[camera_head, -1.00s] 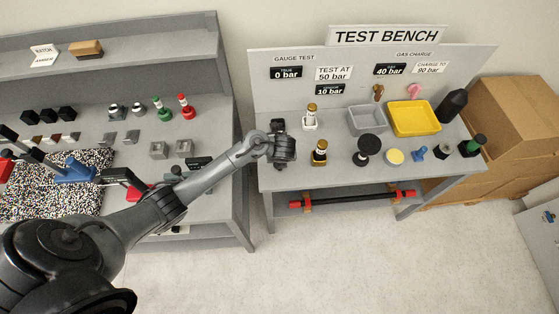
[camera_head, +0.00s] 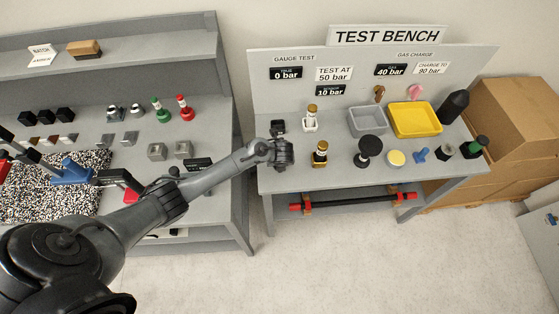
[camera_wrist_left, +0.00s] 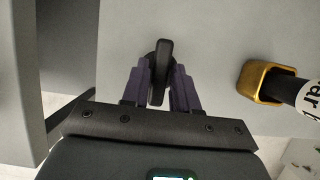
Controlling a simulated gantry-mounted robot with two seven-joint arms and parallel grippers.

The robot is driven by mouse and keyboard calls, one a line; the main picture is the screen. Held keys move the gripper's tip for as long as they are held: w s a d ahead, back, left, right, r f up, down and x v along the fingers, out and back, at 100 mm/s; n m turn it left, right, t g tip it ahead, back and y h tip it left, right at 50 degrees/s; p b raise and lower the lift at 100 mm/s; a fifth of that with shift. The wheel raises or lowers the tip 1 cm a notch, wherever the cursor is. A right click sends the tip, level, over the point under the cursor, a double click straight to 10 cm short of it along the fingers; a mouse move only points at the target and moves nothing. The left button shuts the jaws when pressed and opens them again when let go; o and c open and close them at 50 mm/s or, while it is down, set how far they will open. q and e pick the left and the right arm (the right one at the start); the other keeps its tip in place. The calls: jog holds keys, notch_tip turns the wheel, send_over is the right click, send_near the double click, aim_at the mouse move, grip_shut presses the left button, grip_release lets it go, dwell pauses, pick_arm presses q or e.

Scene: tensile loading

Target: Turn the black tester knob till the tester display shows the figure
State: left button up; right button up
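The black tester knob (camera_wrist_left: 161,72) shows in the left wrist view as an upright bar on a round base, on the grey bench top. My left gripper (camera_wrist_left: 161,80) has its two purple-grey fingers on either side of the bar, with narrow gaps seeming to show; it looks open around it. In the head view my left gripper (camera_head: 283,153) is over the left front of the test bench and hides the knob. The tester display (camera_head: 330,90) appears to read 10 bar. The sign (camera_head: 333,73) says TEST AT 50 bar. My right gripper is not in view.
A brass-based gauge (camera_head: 320,153) stands right of the gripper; its brass base (camera_wrist_left: 262,80) shows in the wrist view. A small black block (camera_head: 278,127) stands just behind the gripper. A grey tray (camera_head: 368,130) and yellow tray (camera_head: 434,126) are farther right.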

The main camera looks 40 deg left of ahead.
pick_arm(q)
grip_shut()
jog(key=shift+r, duration=0.1)
